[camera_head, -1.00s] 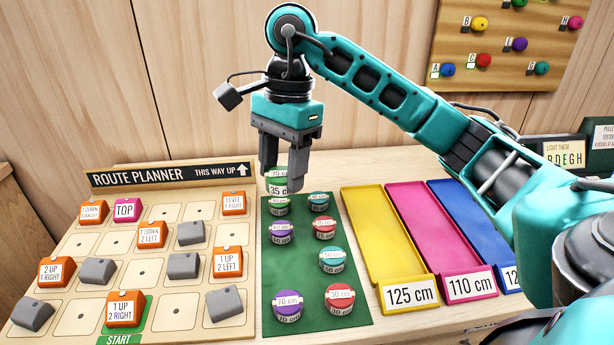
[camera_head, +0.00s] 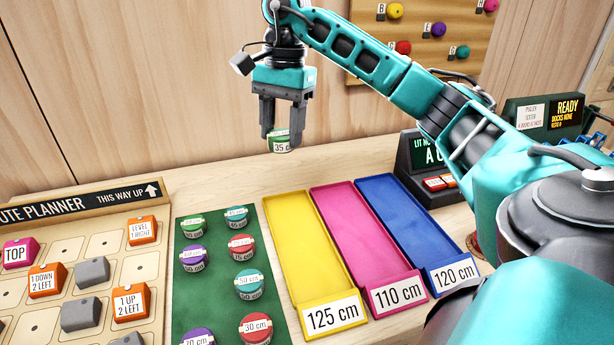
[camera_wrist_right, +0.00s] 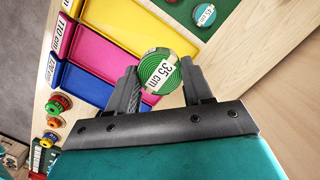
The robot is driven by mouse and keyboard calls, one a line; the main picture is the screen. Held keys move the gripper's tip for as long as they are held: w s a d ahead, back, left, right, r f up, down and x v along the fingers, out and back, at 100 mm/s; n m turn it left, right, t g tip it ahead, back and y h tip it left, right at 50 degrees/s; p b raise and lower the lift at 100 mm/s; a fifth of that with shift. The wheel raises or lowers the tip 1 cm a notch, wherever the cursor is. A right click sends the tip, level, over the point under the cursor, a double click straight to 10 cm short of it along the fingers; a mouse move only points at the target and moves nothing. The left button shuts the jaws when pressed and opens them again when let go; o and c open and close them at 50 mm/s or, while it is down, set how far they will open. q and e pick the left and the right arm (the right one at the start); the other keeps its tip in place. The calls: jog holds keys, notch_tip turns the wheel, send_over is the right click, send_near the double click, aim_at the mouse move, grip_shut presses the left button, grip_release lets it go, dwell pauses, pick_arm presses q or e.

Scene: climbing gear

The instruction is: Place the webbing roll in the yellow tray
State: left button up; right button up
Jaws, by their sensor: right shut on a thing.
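My right gripper (camera_head: 284,128) is shut on a green webbing roll (camera_head: 281,142) labelled 35 cm. It holds the roll in the air behind the green mat and the yellow tray. In the right wrist view the roll (camera_wrist_right: 166,72) sits between the two fingers (camera_wrist_right: 160,85). The yellow tray (camera_head: 298,240), labelled 125 cm, lies on the table below and to the right of the held roll in the head view, and looks empty. It also shows in the wrist view (camera_wrist_right: 117,22). My left gripper is in neither view.
The pink 110 cm tray (camera_head: 358,235) and blue 120 cm tray (camera_head: 408,220) lie right of the yellow one, both empty. Several rolls stand on the green mat (camera_head: 214,300). The route planner board (camera_head: 60,260) is at the left. A dark display box (camera_head: 430,165) stands behind the trays.

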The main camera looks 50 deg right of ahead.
jog(key=shift+d, duration=1)
jog(key=b, duration=0.2)
send_over(293, 223)
jog(key=f, duration=1.4)
jog(key=shift+d+f, duration=0.25)
jog(key=shift+d, duration=0.05)
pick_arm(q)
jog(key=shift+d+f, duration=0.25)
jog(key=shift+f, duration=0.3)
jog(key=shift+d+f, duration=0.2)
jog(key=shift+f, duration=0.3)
pick_arm(e)
jog(key=shift+f, duration=2.7)
jog(key=shift+f, duration=0.15)
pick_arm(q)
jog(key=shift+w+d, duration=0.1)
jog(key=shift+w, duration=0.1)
pick_arm(e)
jog(key=o, duration=1)
jog(key=shift+o, duration=0.2)
